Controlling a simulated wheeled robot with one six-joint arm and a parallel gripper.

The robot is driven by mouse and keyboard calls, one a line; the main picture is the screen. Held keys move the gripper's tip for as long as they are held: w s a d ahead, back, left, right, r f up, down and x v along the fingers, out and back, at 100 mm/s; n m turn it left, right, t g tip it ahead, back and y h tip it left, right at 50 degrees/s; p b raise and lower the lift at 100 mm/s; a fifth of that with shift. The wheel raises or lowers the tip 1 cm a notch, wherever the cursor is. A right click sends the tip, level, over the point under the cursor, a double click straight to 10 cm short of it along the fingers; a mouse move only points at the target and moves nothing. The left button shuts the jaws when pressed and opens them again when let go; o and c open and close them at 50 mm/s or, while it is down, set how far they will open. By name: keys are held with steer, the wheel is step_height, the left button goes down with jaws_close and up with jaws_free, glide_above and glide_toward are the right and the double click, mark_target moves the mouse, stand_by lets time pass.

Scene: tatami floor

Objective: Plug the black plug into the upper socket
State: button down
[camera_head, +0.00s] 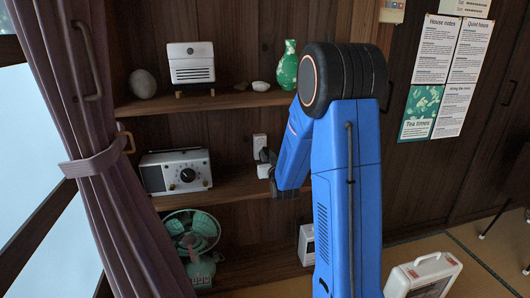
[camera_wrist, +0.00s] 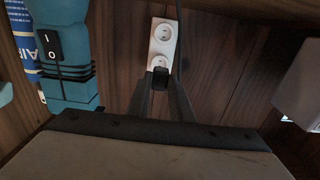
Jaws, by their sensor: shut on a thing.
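A white wall socket plate (camera_wrist: 176,38) with two round outlets, one above the other, is ahead in the wrist view. The upper outlet (camera_wrist: 165,33) is uncovered. The lower outlet (camera_wrist: 160,62) is partly covered at its bottom by the black plug (camera_wrist: 160,77). My gripper (camera_wrist: 160,88) is shut on this plug, its two dark fingers meeting around it. The plug's front is hidden, so I cannot tell whether it touches the plate. In the head view the socket plate (camera_head: 259,141) is at the back of the shelf, with my gripper (camera_head: 267,157) just below and right of it.
A teal device with a black switch (camera_wrist: 62,50) stands close on the left in the wrist view. A pale block (camera_wrist: 300,82) is on the right. In the head view a radio (camera_head: 175,172) is on the same shelf, and a teal fan (camera_head: 192,232) is below.

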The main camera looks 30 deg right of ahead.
mark_target(264, 148)
steer(key=shift+w, duration=0.1)
stand_by(0.3)
steer(key=shift+x, duration=2.75)
steer(key=shift+w+d, duration=0.15)
steer(key=shift+w, duration=0.25)
steer(key=c, duration=1.5)
jaws_free()
